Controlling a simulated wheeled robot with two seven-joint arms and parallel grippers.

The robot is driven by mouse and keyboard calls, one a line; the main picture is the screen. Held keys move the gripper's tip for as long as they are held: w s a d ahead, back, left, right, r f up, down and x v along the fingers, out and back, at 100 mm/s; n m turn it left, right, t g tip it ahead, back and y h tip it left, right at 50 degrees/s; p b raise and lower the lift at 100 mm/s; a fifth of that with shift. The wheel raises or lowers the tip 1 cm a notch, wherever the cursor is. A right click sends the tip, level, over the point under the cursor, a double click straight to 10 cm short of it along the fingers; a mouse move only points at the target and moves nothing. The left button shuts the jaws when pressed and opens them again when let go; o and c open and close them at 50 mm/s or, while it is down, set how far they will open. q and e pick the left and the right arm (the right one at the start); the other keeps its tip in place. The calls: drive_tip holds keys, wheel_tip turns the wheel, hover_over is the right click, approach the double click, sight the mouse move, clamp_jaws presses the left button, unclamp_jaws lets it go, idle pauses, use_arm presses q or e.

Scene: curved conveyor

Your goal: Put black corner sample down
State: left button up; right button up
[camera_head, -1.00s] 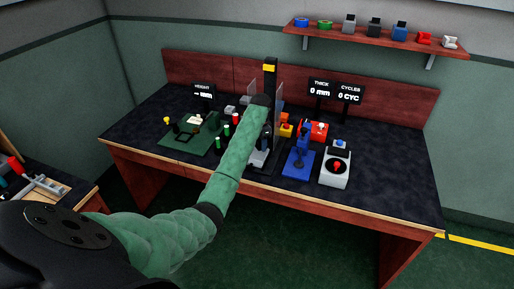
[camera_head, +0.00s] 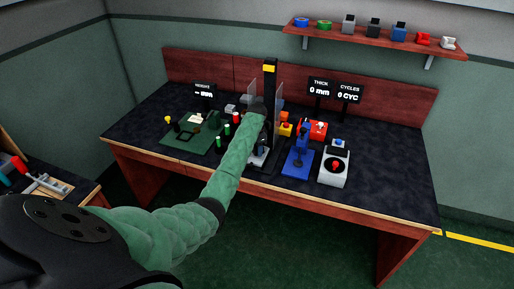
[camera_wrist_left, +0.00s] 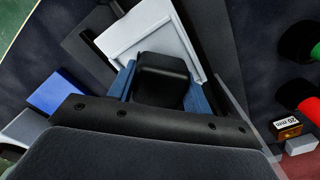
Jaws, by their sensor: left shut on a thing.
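My left gripper (camera_wrist_left: 160,88) shows in the left wrist view, shut on a black corner sample (camera_wrist_left: 160,72) held between its two blue fingers. A light grey plate (camera_wrist_left: 135,34) lies just beyond and beneath the sample. I cannot tell whether the sample touches it. In the head view my left arm reaches over the press-like station with a black column (camera_head: 270,75) at the middle of the table. My right gripper is not in view.
Clear panels (camera_head: 279,93) flank the station closely. A blue lever device (camera_head: 298,160) and a white box with a red button (camera_head: 335,167) stand to its right. A green board (camera_head: 190,137) lies left. The table's (camera_head: 370,195) front right is clear.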

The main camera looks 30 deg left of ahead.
use_arm(q)
drive_tip(key=shift+f, duration=0.15)
drive_tip(key=o, duration=0.7)
